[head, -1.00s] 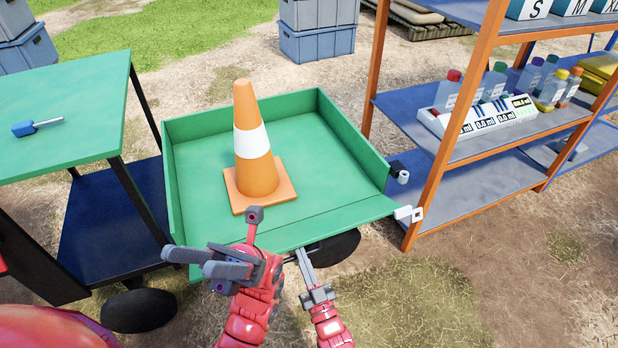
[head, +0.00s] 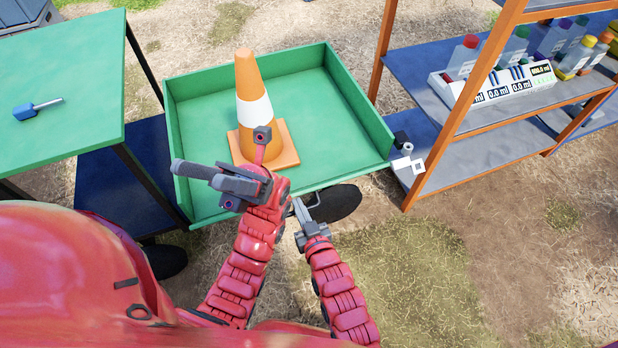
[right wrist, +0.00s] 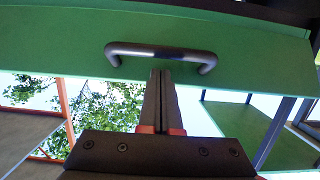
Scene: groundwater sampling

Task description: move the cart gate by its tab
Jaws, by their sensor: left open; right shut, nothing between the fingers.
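The green cart (head: 345,98) stands in the middle of the head view. Its gate (head: 340,181) is the near side, seen almost edge-on and looking raised. In the right wrist view, a dark bar handle (right wrist: 160,51) is fixed to a green panel. My right gripper (head: 298,206) is shut and empty, its fingertips (right wrist: 160,74) just below the handle; contact is unclear. My left gripper (head: 190,174) is open and empty over the cart's near left.
An orange cone (head: 250,112) with a white band stands in the cart. A green-topped table (head: 70,90) with a blue-handled tool (head: 27,110) is at left. An orange-framed shelf (head: 470,175) with bottles and a meter stands close at right. Ground at the front right is clear.

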